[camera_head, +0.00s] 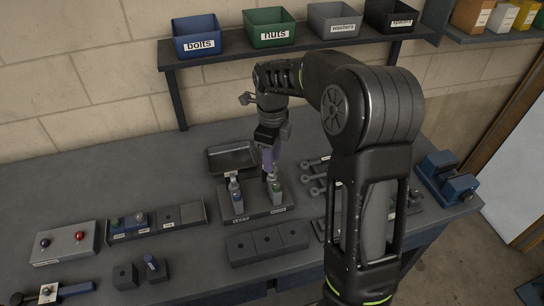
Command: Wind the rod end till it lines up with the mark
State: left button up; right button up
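My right gripper (268,162) points down over a small dark stand (256,215) on the bench. A blue-bodied upright piece (237,198) stands to the left on the same stand. Several grey rod ends (310,177) with ring-shaped heads lie to the right of the stand. The mark is too small to make out. My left gripper is not in view.
A dark tray (231,158) lies behind the stand, and a dark block row (267,243) in front. A button box (64,242) and a parts rack (156,222) are left. A blue vise (447,178) is right. Bins, including nuts (269,28), line the shelf above.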

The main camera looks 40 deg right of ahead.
jog(key=shift+f+b, duration=0.95)
jog(key=shift+f, duration=0.55)
jog(key=shift+c, duration=0.6)
grip_shut()
